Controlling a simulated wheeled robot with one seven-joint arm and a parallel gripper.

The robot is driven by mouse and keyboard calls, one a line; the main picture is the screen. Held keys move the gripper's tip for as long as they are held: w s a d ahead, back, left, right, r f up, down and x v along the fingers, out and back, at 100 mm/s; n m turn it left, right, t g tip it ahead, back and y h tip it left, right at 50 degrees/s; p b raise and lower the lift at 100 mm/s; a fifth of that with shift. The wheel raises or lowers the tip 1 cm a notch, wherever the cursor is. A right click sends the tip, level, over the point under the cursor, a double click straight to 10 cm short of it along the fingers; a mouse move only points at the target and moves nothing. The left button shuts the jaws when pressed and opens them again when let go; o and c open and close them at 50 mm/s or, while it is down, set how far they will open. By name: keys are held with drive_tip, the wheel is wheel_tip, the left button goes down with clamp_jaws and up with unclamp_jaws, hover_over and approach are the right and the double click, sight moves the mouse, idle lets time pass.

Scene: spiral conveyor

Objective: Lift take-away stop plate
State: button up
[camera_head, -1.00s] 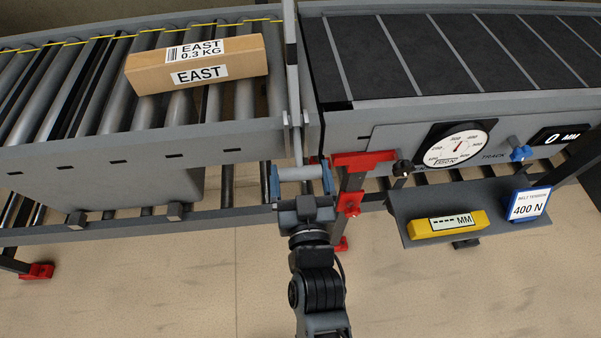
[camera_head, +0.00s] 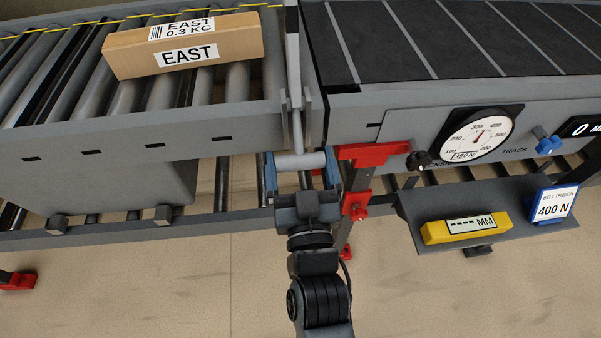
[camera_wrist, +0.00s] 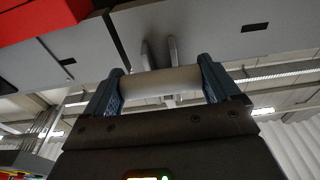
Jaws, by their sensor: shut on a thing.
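The stop plate (camera_head: 291,50) is a grey upright plate between the roller conveyor and the black belt. A light grey horizontal handle bar (camera_head: 300,161) hangs below it on a thin stem. My gripper (camera_head: 301,172) is shut on the handle, with one blue finger at each end of the bar. In the wrist view the handle (camera_wrist: 160,82) spans between the blue fingers of my gripper (camera_wrist: 160,90), and two prongs rise behind it. A tan box (camera_head: 185,48) marked EAST 0.3 KG lies on the rollers left of the plate.
The belt conveyor (camera_head: 430,40) is at right, with a dial gauge (camera_head: 478,133), black and blue knobs and a display reading 0 MM. A red bracket (camera_head: 372,155) stands close right of my gripper. A shelf (camera_head: 415,215) holds a yellow gauge (camera_head: 467,227) and a 400 N card (camera_head: 553,204).

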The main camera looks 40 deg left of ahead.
drive_tip(key=shift+w+a+f+t+y+b, duration=0.85)
drive_tip(key=shift+t+y+b, duration=0.3)
drive_tip(key=shift+b, duration=4.9)
drive_tip(key=shift+w+a+f+t+y+b, duration=0.15)
drive_tip(key=shift+a+t+y+b, duration=0.1)
drive_tip(key=shift+b, duration=0.95)
drive_tip(key=shift+r, duration=0.2)
drive_tip(key=o, duration=1.2)
drive_tip(key=shift+b+v, duration=0.4)
drive_tip(key=shift+v, duration=3.45)
drive_tip(key=shift+f, duration=0.1)
